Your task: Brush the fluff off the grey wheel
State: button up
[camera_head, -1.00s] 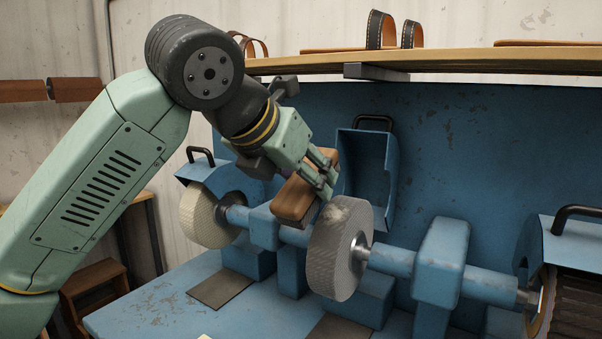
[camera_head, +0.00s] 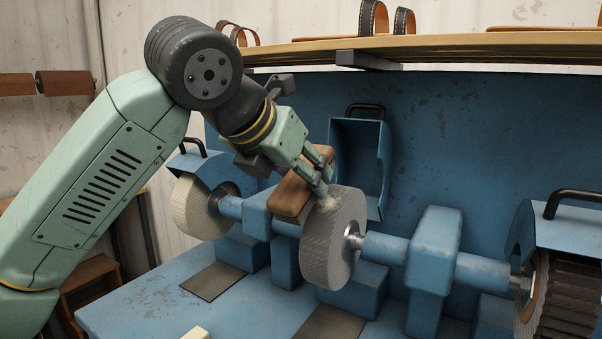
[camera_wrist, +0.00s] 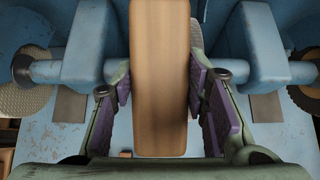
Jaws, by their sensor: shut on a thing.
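The grey wheel (camera_head: 328,248) is mounted on the blue shaft in the middle of the machine in the head view. A pale patch of fluff (camera_head: 329,206) shows on its upper rim, partly covered by the fingers. My gripper (camera_head: 322,183) is shut on a brush with a wooden back (camera_head: 291,196) at the wheel's upper left. The brush's bristles are hidden, and I cannot tell whether they touch the wheel.
A pale wheel (camera_head: 195,207) under a blue hood stands at left, and another hooded wheel (camera_head: 540,290) at right. An open blue hood (camera_head: 357,160) is behind the grey wheel. A wooden shelf (camera_head: 450,45) with sandal parts runs above. Blue bearing blocks flank the wheel.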

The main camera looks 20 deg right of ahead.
jog(key=shift+w+d+f+b, duration=0.25)
jog(key=shift+d+f+b, duration=0.1)
jog(key=shift+f+b, duration=0.3)
jog(key=shift+s, duration=0.1)
jog(key=shift+s+d, duration=0.9)
jog(key=shift+s, duration=0.25)
jog(key=shift+s+d+b, duration=0.4)
jog(key=shift+b, duration=0.1)
jog(key=shift+w+a+f+p, duration=0.1)
jog(key=shift+w+a+p, duration=0.1)
jog(key=shift+w+a, duration=0.6)
jog(key=shift+w+a+p, duration=0.15)
jog(key=shift+w+a, duration=0.4)
jog(key=shift+w, duration=0.35)
